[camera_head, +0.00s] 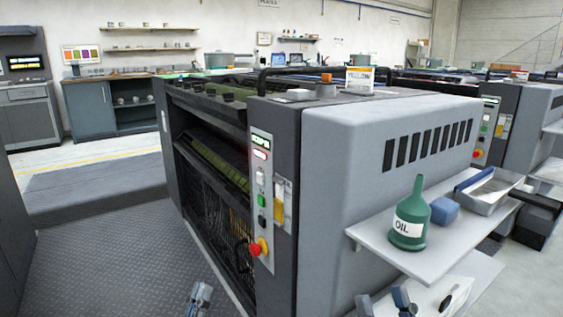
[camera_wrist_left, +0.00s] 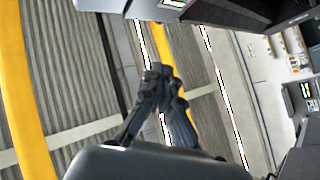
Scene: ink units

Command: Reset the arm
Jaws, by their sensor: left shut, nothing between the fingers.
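My left gripper (camera_head: 201,293) is at the bottom of the head view, over the dark ribbed floor and left of the press. In the left wrist view its dark fingers (camera_wrist_left: 161,82) meet at the tips, shut with nothing between them. My right gripper (camera_head: 384,300) is at the bottom edge of the head view, in front of the lower side shelf. Its two fingertips stand apart with nothing seen between them; the rest is cut off.
The grey press unit (camera_head: 370,150) stands close, with a red stop knob (camera_head: 260,247) on its front panel. A side shelf (camera_head: 385,248) carries a green oil can (camera_head: 411,217), a blue block (camera_head: 443,210) and a metal tray (camera_head: 488,192). The floor (camera_head: 110,240) at left is clear.

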